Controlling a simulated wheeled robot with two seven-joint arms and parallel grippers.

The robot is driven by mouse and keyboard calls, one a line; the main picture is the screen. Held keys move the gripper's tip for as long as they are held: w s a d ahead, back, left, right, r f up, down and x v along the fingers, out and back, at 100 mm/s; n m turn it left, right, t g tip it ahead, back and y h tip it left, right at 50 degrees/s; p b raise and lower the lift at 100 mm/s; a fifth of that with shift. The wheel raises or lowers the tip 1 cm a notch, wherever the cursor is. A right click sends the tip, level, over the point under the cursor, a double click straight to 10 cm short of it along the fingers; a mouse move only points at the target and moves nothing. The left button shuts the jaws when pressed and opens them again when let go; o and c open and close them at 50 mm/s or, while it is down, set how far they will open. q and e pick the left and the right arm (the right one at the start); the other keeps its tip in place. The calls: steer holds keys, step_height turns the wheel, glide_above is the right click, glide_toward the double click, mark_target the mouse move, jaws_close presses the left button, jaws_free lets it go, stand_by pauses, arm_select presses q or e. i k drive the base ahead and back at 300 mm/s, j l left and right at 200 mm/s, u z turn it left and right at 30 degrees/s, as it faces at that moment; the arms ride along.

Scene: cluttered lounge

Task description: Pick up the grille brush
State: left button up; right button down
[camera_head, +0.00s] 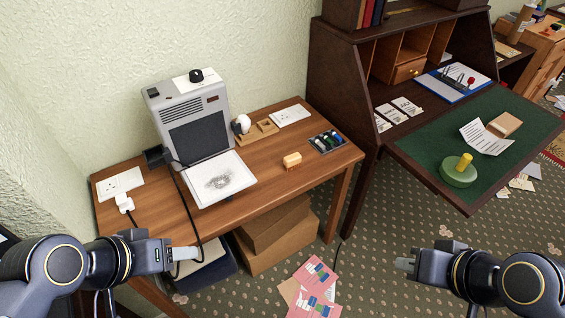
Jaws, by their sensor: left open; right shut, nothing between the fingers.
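A small tan block-shaped thing (292,161), which looks like the grille brush, lies near the front edge of the wooden side table (245,190); its bristles are too small to make out. My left gripper (187,254) is at the lower left, in front of the table and left of the brush, open and empty. My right gripper (404,264) is at the lower right, over the carpet and well away from the brush, shut and empty.
A grey grilled appliance (192,115) stands on the table with a dirty white tray (216,181) before it. A black cable (186,205) hangs near my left gripper. A desk (420,160) stands at right; boxes (278,240) lie below.

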mark_target(291, 161)
steer(key=i+u, duration=0.35)
steer(key=u, duration=0.15)
steer(key=i+l+u, duration=0.2)
steer(key=i+u, duration=0.15)
steer(key=u, duration=0.15)
